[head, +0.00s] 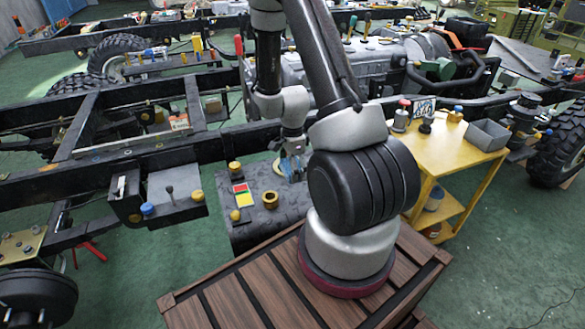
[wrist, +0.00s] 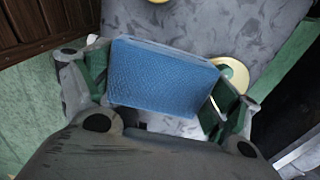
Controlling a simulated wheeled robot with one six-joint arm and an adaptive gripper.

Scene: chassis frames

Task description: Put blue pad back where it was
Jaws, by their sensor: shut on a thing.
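The blue pad (wrist: 162,72) is a textured rectangular block. In the wrist view it sits between the two fingers of my gripper (wrist: 160,90), which is shut on its sides. In the head view the blue pad (head: 291,168) shows small below my gripper (head: 291,158), over the far end of a dark grey mottled box (head: 262,222). A pale yellow disc (wrist: 234,74) lies on the grey surface, partly hidden behind the pad's right side. I cannot tell whether the pad touches the surface.
On the grey box are a red, yellow and green plate (head: 242,194), a brass ring (head: 270,200) and yellow knobs (head: 234,167). A black chassis rail (head: 240,140) runs behind. A yellow cart (head: 440,150) with a grey bin (head: 486,135) stands right.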

